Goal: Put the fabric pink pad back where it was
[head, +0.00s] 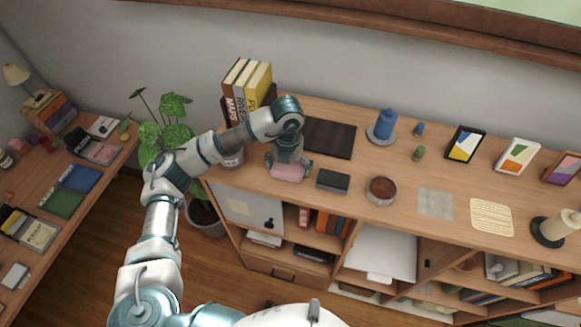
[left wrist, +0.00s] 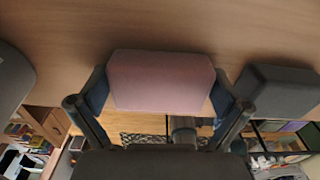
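The fabric pink pad (head: 290,172) is at the front edge of the long wooden cabinet top, towards its left end. My left gripper (head: 289,165) reaches down over it. In the left wrist view the pink pad (left wrist: 160,82) fills the space between the two fingers, with one finger against each side, so the left gripper (left wrist: 160,100) is shut on it. I cannot tell whether the pad touches the wood or is slightly above it. My right gripper is not in view.
A dark grey block (head: 333,181) lies just right of the pad, and a reddish-brown round bowl (head: 381,190) is further right. A dark flat board (head: 330,138) lies behind. Upright books (head: 246,85) stand at the back left. A translucent square (head: 435,203) lies further right.

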